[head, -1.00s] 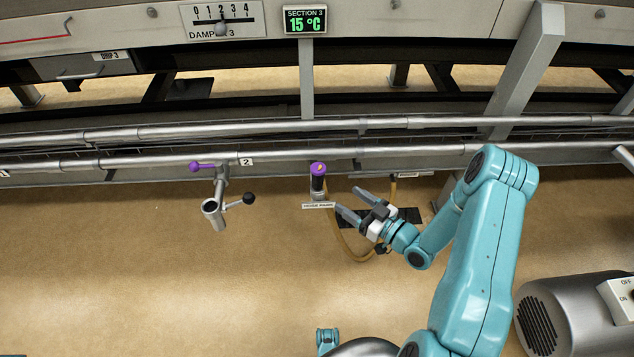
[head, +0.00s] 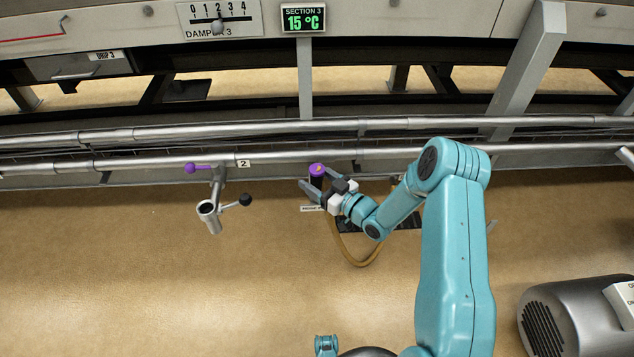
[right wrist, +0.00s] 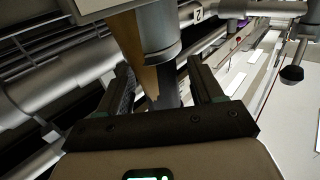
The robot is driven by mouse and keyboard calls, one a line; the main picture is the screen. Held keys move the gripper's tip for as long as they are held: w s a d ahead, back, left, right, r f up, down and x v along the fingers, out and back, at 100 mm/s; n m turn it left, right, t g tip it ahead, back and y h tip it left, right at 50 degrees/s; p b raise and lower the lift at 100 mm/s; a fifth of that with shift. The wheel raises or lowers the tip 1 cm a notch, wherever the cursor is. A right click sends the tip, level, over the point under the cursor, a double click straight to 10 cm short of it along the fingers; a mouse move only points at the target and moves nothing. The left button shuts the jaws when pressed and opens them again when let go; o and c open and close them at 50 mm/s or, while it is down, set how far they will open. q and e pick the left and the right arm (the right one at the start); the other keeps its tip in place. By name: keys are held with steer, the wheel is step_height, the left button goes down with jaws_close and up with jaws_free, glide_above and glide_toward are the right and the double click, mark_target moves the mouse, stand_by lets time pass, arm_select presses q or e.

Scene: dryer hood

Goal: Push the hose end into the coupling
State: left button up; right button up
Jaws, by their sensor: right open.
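The hose end (head: 317,169), dark with a purple top, stands upright in its park holder on the machine's front. Its tan hose (head: 357,262) loops down below. My right gripper (head: 318,183) is open, with its fingers reaching in from the right around the hose end's lower part. In the right wrist view a grey cylinder (right wrist: 157,35) stands between the open fingers (right wrist: 160,85), with the tan hose beside it; I cannot tell whether the fingers touch it. The coupling (head: 208,212), an open metal socket with a black-knobbed lever, is to the left.
A purple-ended handle (head: 193,168) and a tag "2" (head: 243,163) are by the coupling. Long metal pipes (head: 400,124) run behind. A grey motor (head: 567,320) stands at lower right. The space between the coupling and the hose end is open.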

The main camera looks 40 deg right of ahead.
steer(key=c, duration=1.2)
step_height(320, 180, up, 20)
steer(key=p, duration=0.5)
steer(key=shift+p, duration=0.35)
